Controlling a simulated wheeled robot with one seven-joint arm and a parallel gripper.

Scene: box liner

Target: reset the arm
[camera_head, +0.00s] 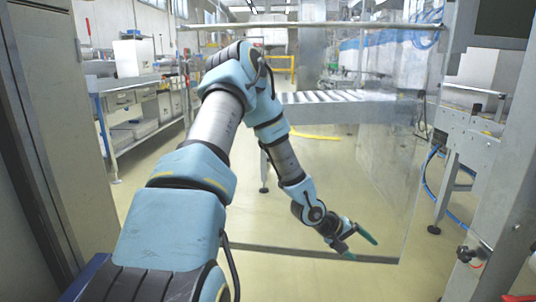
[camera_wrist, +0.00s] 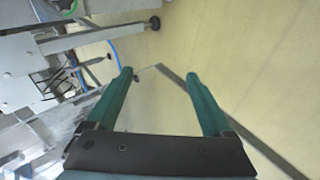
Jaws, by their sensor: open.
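My arm stretches forward and to the right in the head view. My gripper (camera_head: 358,245) hangs at its end, low in the middle right, above the floor. It also shows in the wrist view (camera_wrist: 158,80), where its two green fingers stand well apart with nothing between them. Bare floor shows beyond the fingertips.
A clear panel (camera_head: 375,180) stands close by my gripper, with a dark strip (camera_head: 300,252) along the floor. A roller conveyor (camera_head: 335,97) is behind. A metal machine frame (camera_head: 470,140) stands at right, a workbench (camera_head: 140,100) at left. The floor (camera_head: 300,280) in front is clear.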

